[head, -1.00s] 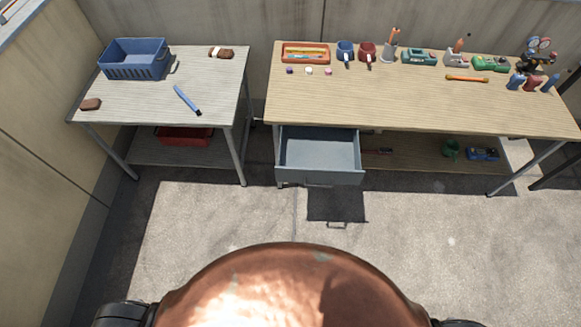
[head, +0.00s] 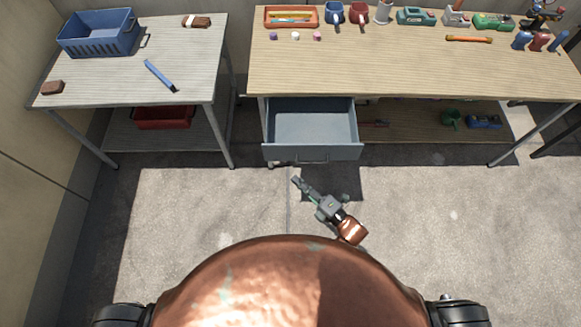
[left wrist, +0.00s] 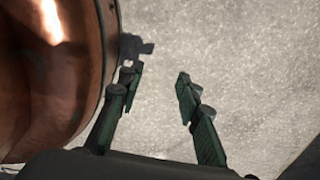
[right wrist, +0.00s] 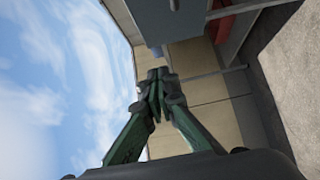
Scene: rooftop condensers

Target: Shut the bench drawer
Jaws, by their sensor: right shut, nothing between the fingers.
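The bench drawer (head: 312,152) is grey-blue, empty and pulled out under the left end of the wooden bench (head: 400,72). Its front has a small bar handle low down. My right gripper (head: 296,181) is shut and empty, just in front of the drawer and apart from it in the head view. In the right wrist view its fingertips (right wrist: 158,75) meet, with a grey drawer-like panel (right wrist: 180,25) beyond them at the top. My left gripper (left wrist: 155,78) is open and empty over bare floor, beside my copper body. It is not in the head view.
A second table (head: 140,65) stands to the left with a blue basket (head: 100,35) on it and a red bin (head: 163,117) on its lower shelf. Mugs, tools and a tray stand on the bench top. The concrete floor in front is clear.

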